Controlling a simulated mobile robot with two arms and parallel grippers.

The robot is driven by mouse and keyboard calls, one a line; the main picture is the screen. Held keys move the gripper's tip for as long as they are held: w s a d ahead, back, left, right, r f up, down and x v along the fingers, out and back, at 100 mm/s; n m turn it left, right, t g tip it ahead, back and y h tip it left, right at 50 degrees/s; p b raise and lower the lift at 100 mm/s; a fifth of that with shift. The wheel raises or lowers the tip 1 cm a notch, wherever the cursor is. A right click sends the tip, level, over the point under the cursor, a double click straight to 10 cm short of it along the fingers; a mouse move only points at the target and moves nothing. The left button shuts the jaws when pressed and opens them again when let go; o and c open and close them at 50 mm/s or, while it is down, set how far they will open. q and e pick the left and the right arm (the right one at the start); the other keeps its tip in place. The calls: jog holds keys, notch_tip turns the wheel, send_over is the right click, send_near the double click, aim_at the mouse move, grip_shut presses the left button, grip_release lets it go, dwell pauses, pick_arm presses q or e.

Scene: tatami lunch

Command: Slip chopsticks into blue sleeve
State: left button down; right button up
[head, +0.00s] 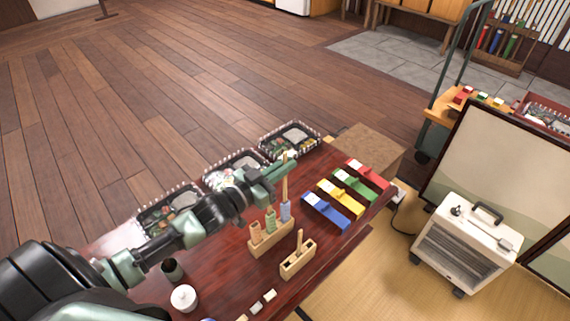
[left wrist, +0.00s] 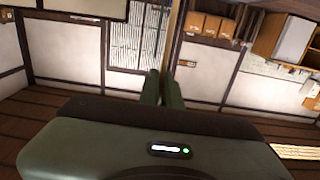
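My left gripper (head: 284,170) is shut on a pair of light wooden chopsticks (head: 285,187), held upright. In the left wrist view the chopsticks (left wrist: 173,40) rise between the two green fingers (left wrist: 163,88). The blue sleeve (head: 286,211) stands upright in a wooden stand (head: 271,238), beside a green sleeve (head: 270,221) and an orange sleeve (head: 255,232). The chopsticks' lower end meets the top of the blue sleeve in the head view; I cannot tell whether it is inside. My right gripper is not in view.
A second wooden block (head: 297,260) with an upright stick is nearer. Blue (head: 325,211), yellow (head: 341,197), green (head: 355,185) and red (head: 368,174) items lie to the right. Lunch trays (head: 290,137) line the far edge. A white lidded pot (head: 184,298) and dark cup (head: 172,269) stand front left.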

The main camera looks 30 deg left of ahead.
pick_arm(q)
jog(key=shift+f, duration=0.45)
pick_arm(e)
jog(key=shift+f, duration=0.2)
pick_arm(q)
jog(key=shift+f+b, duration=0.3)
jog(key=shift+b, duration=0.05)
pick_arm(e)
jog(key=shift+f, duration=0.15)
pick_arm(q)
jog(key=shift+f, duration=0.15)
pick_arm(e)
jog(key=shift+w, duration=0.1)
pick_arm(q)
jog(key=shift+f+b, duration=0.4)
jog(key=shift+f, duration=0.35)
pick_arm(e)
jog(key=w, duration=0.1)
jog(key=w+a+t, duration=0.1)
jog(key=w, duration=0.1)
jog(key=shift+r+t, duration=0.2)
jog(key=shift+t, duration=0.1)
pick_arm(q)
jog(key=shift+f, duration=0.1)
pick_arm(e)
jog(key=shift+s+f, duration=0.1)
